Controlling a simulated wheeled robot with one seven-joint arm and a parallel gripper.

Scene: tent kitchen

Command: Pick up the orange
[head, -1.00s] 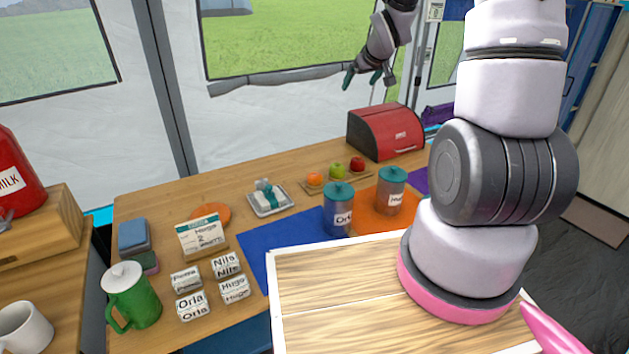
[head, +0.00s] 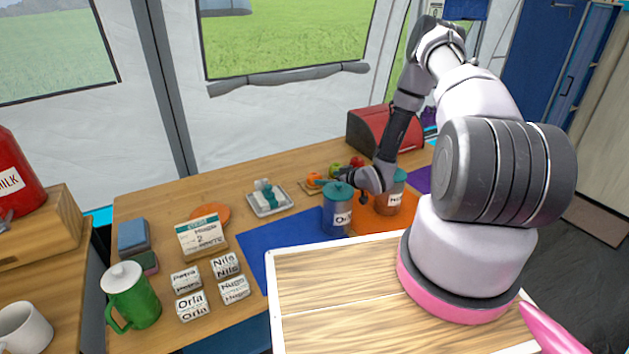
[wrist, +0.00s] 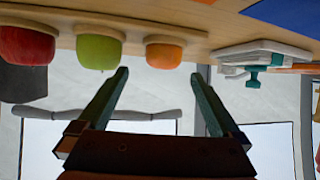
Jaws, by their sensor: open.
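The orange (head: 313,178) sits at the left end of a small wooden board (head: 304,188) on the table, left of a green apple (head: 336,168) and a red apple (head: 356,162). In the wrist view, which is upside down, the orange (wrist: 163,53) shows whole, just beyond my fingertips. My gripper (head: 341,189) is low over the table beside the fruit, pointing toward it, its jaws apart. In the wrist view my gripper (wrist: 160,75) is empty, and the orange lies in line with the gap between its fingers.
A blue lidded canister (head: 337,212) and another canister (head: 389,198) stand right beside my gripper, on the near side. A red bread box (head: 385,131) is behind to the right. A butter dish (head: 269,200) lies left of the fruit. Label blocks and a green pitcher (head: 131,296) are farther left.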

